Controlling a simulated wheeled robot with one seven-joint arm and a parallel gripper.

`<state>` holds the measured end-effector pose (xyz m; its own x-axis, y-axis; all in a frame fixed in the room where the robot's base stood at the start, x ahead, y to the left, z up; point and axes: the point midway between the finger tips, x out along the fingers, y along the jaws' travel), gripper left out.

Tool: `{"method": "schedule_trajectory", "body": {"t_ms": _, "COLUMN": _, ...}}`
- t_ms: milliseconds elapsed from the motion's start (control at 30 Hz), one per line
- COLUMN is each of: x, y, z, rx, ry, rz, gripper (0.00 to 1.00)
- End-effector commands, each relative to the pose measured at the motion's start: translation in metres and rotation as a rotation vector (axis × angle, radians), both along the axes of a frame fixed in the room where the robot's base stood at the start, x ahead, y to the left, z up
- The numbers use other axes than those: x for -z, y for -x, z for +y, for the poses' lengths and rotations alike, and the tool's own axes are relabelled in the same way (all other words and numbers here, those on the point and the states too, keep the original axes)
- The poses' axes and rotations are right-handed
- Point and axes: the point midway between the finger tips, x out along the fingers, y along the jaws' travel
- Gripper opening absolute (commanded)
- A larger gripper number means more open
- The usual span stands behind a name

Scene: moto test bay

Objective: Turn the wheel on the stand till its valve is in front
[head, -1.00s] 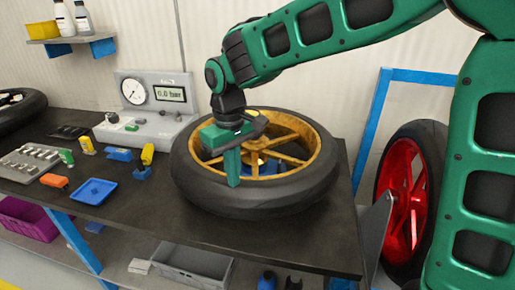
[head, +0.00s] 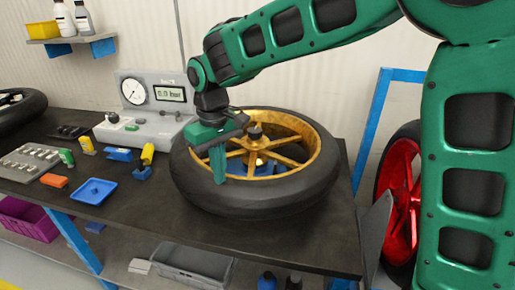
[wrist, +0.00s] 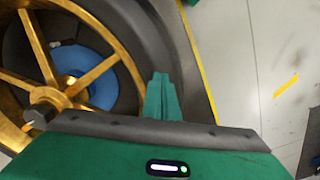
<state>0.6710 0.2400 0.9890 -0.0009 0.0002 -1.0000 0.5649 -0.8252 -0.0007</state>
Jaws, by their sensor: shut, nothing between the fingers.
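The wheel, with a black tyre (head: 270,206) and gold spoked rim (head: 318,165), lies flat on the bench. A blue part of the stand (head: 266,168) shows between the spokes, and in the wrist view (wrist: 98,92). A dark post (head: 255,133) rises at the hub. My gripper (head: 219,180) is shut and empty, pointing down at the wheel's front left near the rim's inner edge. Its closed fingers also show in the wrist view (wrist: 161,95), overlapping the tyre. I cannot tell whether they touch the wheel.
A gauge unit (head: 150,112) stands behind left of the wheel. A blue tray (head: 95,192), an orange block (head: 54,180) and small tools lie to the left. A red-rimmed wheel (head: 398,190) and blue frame (head: 365,130) stand right of the bench (head: 130,225).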

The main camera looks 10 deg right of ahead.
Motion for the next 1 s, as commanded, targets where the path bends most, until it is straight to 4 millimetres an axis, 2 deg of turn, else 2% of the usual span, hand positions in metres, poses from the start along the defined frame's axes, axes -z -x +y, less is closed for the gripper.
{"method": "schedule_trajectory", "body": {"t_ms": 233, "x": 0.002, "y": -0.008, "z": 0.013, "rx": -0.001, "ry": 0.000, "rz": 0.000, "gripper": 0.00}}
{"method": "schedule_trajectory", "body": {"t_ms": 1000, "x": 0.002, "y": -0.025, "z": 0.036, "rx": 0.000, "ry": 0.002, "rz": 0.003, "gripper": 0.00}}
